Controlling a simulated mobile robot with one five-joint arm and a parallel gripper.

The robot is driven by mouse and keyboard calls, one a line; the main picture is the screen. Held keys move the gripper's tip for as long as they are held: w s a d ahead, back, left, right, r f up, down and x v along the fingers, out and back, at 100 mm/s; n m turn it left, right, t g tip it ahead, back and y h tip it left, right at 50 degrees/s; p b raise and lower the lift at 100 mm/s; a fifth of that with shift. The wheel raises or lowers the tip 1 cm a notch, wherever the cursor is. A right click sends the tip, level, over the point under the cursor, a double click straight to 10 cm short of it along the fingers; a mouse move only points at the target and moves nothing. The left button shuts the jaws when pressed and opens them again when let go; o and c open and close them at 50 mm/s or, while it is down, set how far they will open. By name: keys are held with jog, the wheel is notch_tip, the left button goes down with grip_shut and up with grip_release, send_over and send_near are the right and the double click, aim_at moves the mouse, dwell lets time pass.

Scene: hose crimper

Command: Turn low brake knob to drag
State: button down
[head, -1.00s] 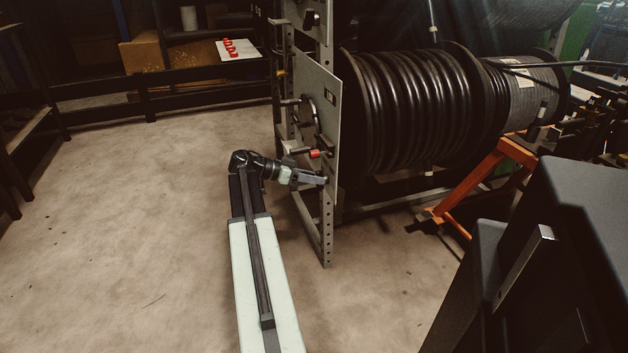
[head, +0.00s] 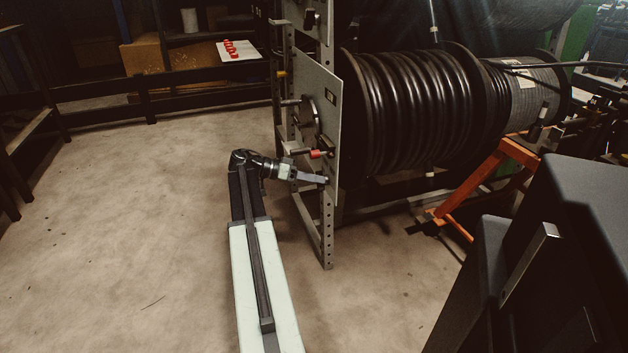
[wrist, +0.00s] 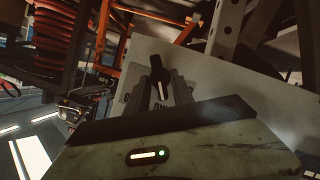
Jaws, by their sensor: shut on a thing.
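The low brake knob (wrist: 161,88) is black with a pale pointer line. It sits on the grey panel (wrist: 220,82), seen in the wrist view. My gripper (wrist: 162,90) is shut on the knob, with one finger on each side of it. Dark lettering shows on the panel around the fingers, but they cover part of it and I cannot read it in full. In the head view my gripper (head: 318,178) reaches the lower part of the upright panel (head: 318,90) from the left, and the knob is too small to make out there.
A red-tipped handle (head: 318,154) sticks out just above my gripper, with a round black dial (head: 308,117) higher up. The hose reel (head: 415,110) stands behind the panel. An orange stand (head: 485,178) is to the right. The floor at left is clear.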

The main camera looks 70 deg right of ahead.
jog(key=c, duration=1.4)
grip_release()
jog(key=shift+s, duration=0.15)
jog(key=shift+c, duration=0.2)
jog(key=p+v, duration=0.2)
jog(key=v, duration=0.5)
jog(key=shift+w+a+p, duration=0.2)
jog(key=shift+w+p, duration=0.1)
jog(key=shift+w, duration=0.05)
jog(key=shift+r, duration=0.1)
